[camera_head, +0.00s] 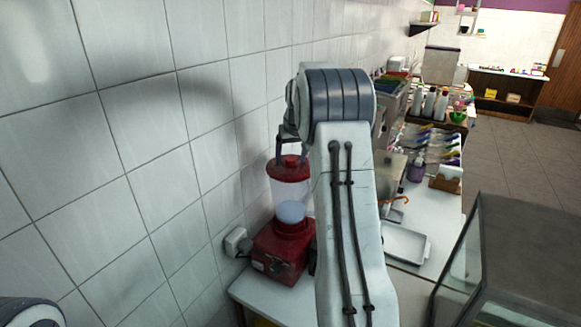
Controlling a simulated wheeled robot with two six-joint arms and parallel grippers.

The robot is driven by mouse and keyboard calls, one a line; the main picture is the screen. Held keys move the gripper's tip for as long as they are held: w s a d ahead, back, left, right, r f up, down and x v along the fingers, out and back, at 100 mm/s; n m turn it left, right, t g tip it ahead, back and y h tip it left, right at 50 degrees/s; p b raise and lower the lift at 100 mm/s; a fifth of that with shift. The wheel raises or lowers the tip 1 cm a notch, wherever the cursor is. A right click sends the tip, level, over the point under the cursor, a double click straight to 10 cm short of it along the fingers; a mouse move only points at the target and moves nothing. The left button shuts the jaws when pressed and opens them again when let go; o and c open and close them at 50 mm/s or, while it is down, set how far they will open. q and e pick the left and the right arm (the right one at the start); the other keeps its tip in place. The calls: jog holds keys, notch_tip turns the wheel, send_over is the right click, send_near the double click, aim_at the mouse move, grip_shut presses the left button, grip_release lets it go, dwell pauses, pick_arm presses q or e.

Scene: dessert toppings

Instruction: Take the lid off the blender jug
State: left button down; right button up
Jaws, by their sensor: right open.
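The blender stands on the white counter (255,300) against the tiled wall, with a red base (283,252). Its clear jug (289,190) sits upright on the base and has something pale at the bottom. The red lid (290,170) is on top of the jug. My right gripper (292,153) points down at the lid, open, with its fingers at the top of the lid. Whether the fingers touch the lid I cannot tell. My right arm hides the area right of the blender. My left gripper is not in view.
A wall socket (235,241) is left of the blender base. Beyond my arm are a white tray (405,243), a purple bottle (416,171) and several bottles and toppings. A glass-sided case (510,265) stands at the lower right.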

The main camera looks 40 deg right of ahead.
grip_shut()
jog(key=shift+r, duration=0.15)
